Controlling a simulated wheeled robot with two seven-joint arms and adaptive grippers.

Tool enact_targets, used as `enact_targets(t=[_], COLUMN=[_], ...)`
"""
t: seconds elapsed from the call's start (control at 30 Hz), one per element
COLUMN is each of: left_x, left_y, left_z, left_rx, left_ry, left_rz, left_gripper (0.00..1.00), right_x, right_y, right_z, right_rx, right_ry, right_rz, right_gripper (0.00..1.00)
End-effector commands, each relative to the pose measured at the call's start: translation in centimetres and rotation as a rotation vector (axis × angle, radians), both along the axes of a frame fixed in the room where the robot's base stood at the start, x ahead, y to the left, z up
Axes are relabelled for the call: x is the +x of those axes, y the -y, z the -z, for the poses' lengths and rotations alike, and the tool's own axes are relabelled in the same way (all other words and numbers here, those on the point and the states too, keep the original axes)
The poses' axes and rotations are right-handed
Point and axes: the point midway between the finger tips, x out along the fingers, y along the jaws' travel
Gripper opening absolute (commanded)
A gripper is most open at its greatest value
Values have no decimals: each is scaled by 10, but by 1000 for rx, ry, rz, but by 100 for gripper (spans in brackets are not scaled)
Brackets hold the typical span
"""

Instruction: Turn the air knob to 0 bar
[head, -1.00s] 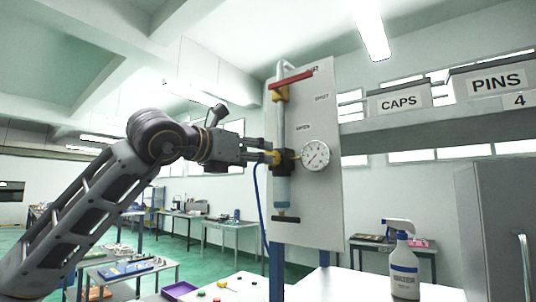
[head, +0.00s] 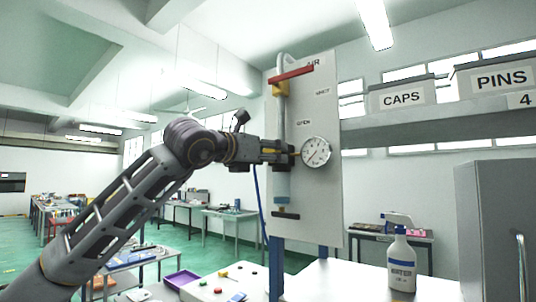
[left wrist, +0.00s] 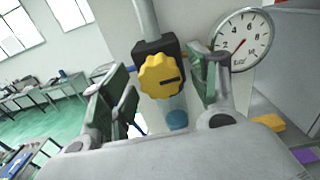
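The yellow air knob (left wrist: 160,76) sits on a black regulator block (left wrist: 150,48), facing me in the left wrist view. My left gripper (left wrist: 163,88) is open, with one finger on each side of the knob and visible gaps between. In the head view my left gripper (head: 283,152) is up at the regulator and hides the knob. The round white pressure gauge (head: 316,151) is just right of it; the gauge also shows in the left wrist view (left wrist: 240,40), marked in bar. Its needle is off to one side, but I cannot read the value surely. My right gripper is out of view.
The regulator is on an upright grey panel (head: 325,205) with a red lever (head: 292,73) above. A blue hose hangs beside it. A spray bottle (head: 401,265) stands on the white table at right. Labelled bins (head: 402,97) are on a shelf. A purple tray (head: 181,279) is below.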

Motion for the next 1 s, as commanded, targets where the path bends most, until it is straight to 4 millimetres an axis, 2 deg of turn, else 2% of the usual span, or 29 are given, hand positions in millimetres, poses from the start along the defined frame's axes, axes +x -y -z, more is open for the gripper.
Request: enact_targets(t=[0.03,0.33,0.67,1.0], left_x=[0,0,0,0], left_y=[0,0,0,0], left_z=[0,0,0,1], left_rx=[0,0,-17,-99], left_ry=[0,0,-10,-67], left_rz=[0,0,0,0], left_gripper=[52,15,14,14], right_x=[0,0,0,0], right_y=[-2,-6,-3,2], right_z=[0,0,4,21], right_rx=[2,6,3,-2], right_ry=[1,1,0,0], right_rz=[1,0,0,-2], right_gripper=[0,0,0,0])
